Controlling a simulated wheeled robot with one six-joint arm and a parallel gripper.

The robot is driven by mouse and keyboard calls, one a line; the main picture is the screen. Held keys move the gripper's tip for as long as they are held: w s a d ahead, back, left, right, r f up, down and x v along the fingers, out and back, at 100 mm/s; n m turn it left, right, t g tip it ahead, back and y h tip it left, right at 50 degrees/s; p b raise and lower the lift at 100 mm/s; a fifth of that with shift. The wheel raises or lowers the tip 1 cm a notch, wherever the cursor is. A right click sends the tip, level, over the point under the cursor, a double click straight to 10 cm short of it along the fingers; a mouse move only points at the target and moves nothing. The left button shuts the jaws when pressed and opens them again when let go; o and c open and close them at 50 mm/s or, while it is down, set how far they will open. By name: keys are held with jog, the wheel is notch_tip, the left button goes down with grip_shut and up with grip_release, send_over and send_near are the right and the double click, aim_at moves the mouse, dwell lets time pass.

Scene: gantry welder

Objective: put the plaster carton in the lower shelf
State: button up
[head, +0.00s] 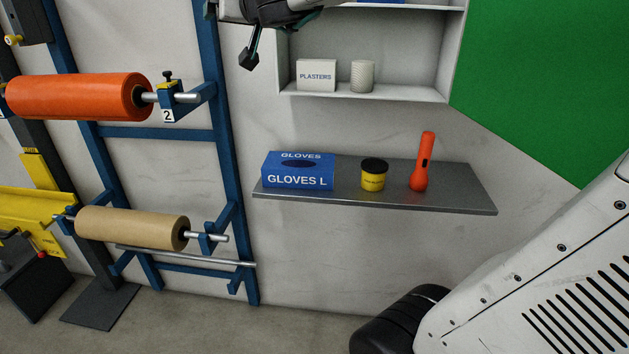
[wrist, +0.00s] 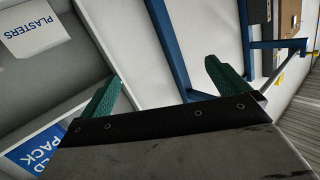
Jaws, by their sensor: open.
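The plaster carton (head: 316,75) is a small white box marked PLASTERS. It stands upright at the left of the lower compartment of a white wall cabinet (head: 365,93); it also shows at the upper left of the wrist view (wrist: 35,28). A grey wall shelf (head: 450,195) is below the cabinet. My gripper (wrist: 165,88) is open and empty, its green fingers apart, with the carton outside them to the left. In the head view it is at the top, above and left of the carton, partly cut off by the frame.
A white ribbed cylinder (head: 362,75) stands right of the carton. The grey shelf holds a blue gloves box (head: 298,171), a yellow jar (head: 374,175) and an orange torch (head: 422,162). A blue roll rack (head: 222,130) stands left. A blue pack (wrist: 38,150) is in the cabinet's upper compartment.

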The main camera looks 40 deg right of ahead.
jog(key=s+a+f+n+g+y, duration=0.55)
jog(key=s+a+f+y, duration=0.35)
jog(key=a+f, duration=0.4)
jog(key=s+d+f+g+h, duration=0.2)
jog(key=s+f+g, duration=0.2)
jog(key=s, duration=0.6)
jog(key=s+d+f+g+h, duration=0.2)
jog(key=s+f+g, duration=0.3)
jog(key=s+f, duration=0.3)
jog(key=s+m+h, duration=0.1)
jog(key=s, duration=0.1)
jog(key=shift+s+d+f, duration=0.2)
jog(key=shift+s+f, duration=0.1)
